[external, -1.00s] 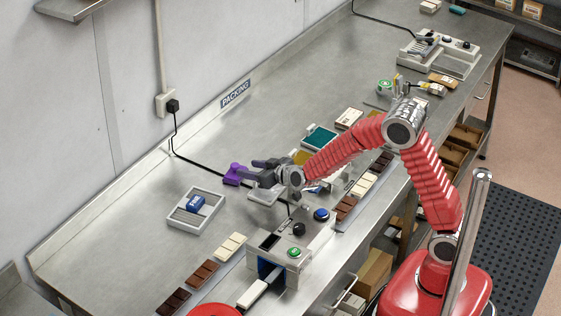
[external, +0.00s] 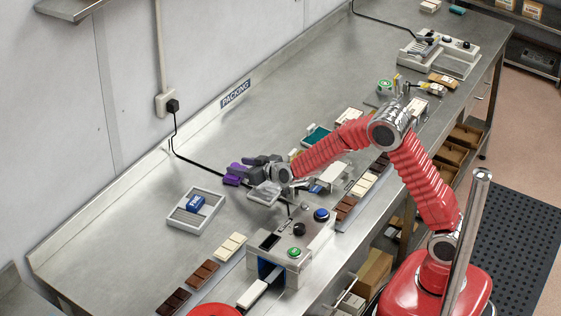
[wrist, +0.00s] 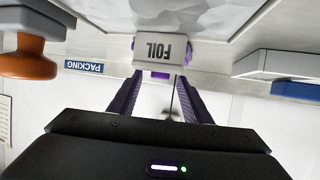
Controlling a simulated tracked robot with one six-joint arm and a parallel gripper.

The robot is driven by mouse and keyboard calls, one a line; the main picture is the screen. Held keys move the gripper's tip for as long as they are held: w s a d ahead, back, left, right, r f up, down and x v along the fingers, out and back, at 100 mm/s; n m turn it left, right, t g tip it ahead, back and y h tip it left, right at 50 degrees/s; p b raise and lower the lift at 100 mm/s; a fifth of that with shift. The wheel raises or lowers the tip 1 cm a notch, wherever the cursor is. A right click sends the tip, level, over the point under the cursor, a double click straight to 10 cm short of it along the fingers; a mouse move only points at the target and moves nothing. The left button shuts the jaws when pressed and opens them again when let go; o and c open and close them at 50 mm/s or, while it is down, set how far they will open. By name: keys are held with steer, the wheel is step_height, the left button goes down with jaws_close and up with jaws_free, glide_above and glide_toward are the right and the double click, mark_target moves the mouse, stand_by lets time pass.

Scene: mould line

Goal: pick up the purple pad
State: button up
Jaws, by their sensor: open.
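The purple pad (external: 233,174) lies on the steel bench left of my gripper in the external view, partly hidden by the fingers. My gripper (external: 248,170) is open, with its dark fingers reaching left and close over the pad's near side. I cannot tell whether they touch it. In the wrist view my gripper (wrist: 158,80) shows two fingers apart with a purple tint.
A grey tray (external: 178,219) holding a blue item stands in front at left. A machine with a green button (external: 268,262) stands nearer the front edge. Chocolate bars (external: 203,274) lie beside it. The bench behind, by the PACKING sign (external: 235,94), is clear.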

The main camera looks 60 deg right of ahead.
steer(key=shift+x, duration=0.75)
steer(key=c, duration=1.1)
